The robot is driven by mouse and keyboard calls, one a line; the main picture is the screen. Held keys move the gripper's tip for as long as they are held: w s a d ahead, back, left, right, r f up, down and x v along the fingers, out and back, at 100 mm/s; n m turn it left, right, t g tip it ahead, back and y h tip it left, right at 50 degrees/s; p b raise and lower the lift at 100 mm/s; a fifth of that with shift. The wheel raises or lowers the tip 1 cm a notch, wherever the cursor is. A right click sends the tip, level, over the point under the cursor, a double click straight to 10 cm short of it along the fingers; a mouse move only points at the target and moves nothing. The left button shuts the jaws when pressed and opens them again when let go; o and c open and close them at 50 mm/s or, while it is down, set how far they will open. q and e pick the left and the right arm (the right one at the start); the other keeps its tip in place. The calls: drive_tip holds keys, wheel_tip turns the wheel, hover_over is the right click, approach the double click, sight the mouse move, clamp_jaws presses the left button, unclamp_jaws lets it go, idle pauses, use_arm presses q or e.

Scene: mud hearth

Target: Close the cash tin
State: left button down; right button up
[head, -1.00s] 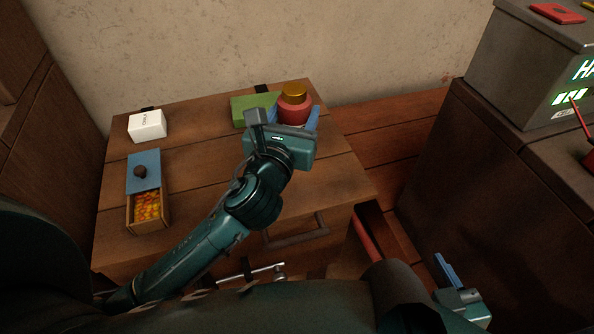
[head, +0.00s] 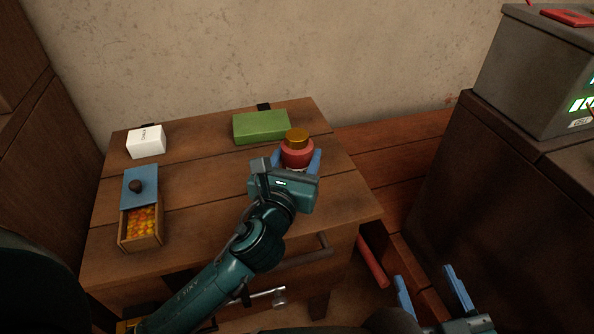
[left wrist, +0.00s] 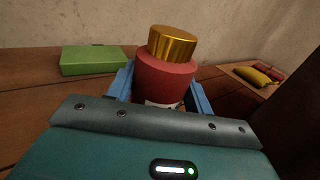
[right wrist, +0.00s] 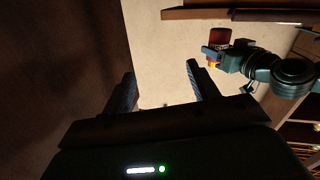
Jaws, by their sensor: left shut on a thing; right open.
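No thing in view is clearly marked as a cash tin. On the table, a wooden box (head: 142,234) has its blue lid (head: 139,184) slid partly back, with orange and yellow pieces showing inside. A green box (head: 262,127) lies closed at the back; it also shows in the left wrist view (left wrist: 93,60). My left gripper (head: 297,162) is shut on a red bottle (head: 298,153) with a gold cap, near the table's right side. I cannot tell whether the bottle touches the table. My right gripper (head: 432,290) is open and empty, low, right of the table.
A white box (head: 146,142) sits at the table's (head: 205,165) back left. The table's middle is clear. A dark cabinet (head: 475,190) stands at the right with a grey machine (head: 535,75) on it. A red bar (head: 373,262) is low beside the table.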

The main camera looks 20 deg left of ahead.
use_arm(q)
wheel_tip(320, 180, down, 3)
drive_tip(key=shift+f+b, duration=0.1)
drive_tip(key=shift+b, duration=0.6)
use_arm(e)
drive_tip(key=shift+s+a+n+t+y, duration=0.15)
drive_tip(key=shift+a+n+t+y, duration=0.3)
drive_tip(key=shift+y, duration=0.25)
use_arm(q)
drive_tip(key=shift+f, duration=0.1)
drive_tip(key=c, duration=0.6)
unclamp_jaws()
